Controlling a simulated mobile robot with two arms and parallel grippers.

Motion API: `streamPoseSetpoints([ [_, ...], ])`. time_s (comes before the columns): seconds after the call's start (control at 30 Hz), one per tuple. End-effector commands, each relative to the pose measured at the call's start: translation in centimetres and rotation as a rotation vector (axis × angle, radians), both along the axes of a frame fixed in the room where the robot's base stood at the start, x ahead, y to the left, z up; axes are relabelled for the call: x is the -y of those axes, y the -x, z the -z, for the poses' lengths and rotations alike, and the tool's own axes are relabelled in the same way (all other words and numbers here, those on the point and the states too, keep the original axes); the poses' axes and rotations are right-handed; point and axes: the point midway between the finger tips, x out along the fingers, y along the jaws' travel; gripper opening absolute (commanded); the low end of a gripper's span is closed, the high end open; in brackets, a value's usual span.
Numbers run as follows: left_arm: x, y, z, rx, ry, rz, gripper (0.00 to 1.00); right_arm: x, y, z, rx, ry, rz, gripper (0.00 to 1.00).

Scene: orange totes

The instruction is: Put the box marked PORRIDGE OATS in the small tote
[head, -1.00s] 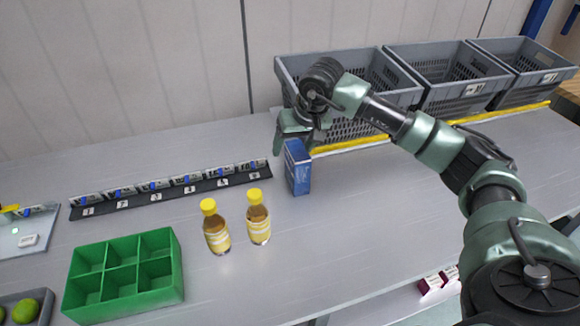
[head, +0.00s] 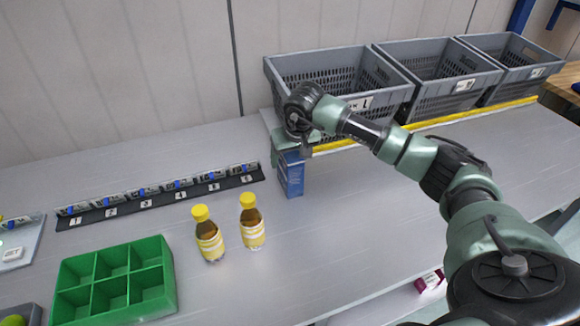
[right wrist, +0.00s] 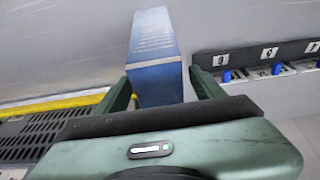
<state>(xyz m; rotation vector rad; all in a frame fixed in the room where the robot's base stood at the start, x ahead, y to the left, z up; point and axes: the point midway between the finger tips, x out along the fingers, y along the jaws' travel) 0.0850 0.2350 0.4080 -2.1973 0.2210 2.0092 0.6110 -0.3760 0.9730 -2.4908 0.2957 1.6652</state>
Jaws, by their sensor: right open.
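A blue box (head: 291,174) stands upright on the bench, left of the front of the left grey tote (head: 385,97). Its marking is too small to read. My right gripper (head: 282,148) is at the box's top. In the right wrist view the blue box (right wrist: 153,62) lies between the two open fingers; I cannot tell whether they touch it. A middle grey tote (head: 425,105) and a right grey tote (head: 500,85) stand in the same row; which one is the small tote is not clear. My left gripper is not in view.
Two yellow-capped bottles (head: 209,240) (head: 252,228) stand just left of the box. A row of numbered holders (head: 160,195) lies behind them. A green divided crate (head: 115,282) is at front left. The bench right of the box is clear. A yellow strip runs before the totes.

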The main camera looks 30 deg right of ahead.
Motion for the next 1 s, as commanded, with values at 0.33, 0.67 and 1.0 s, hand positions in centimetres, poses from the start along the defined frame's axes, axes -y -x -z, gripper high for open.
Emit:
streamPoseSetpoints([
  [0.33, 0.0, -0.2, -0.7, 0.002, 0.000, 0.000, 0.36, 0.2, -0.9, 2.2, 0.001, 0.000, 0.000, 0.69],
  [0.67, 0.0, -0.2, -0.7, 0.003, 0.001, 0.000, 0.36, 0.2, -0.9, 2.1, 0.001, 0.000, 0.000, 0.05],
  [1.0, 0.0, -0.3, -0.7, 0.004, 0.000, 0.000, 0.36, 0.2, -0.9, 1.9, 0.003, 0.000, 0.000, 0.00],
])
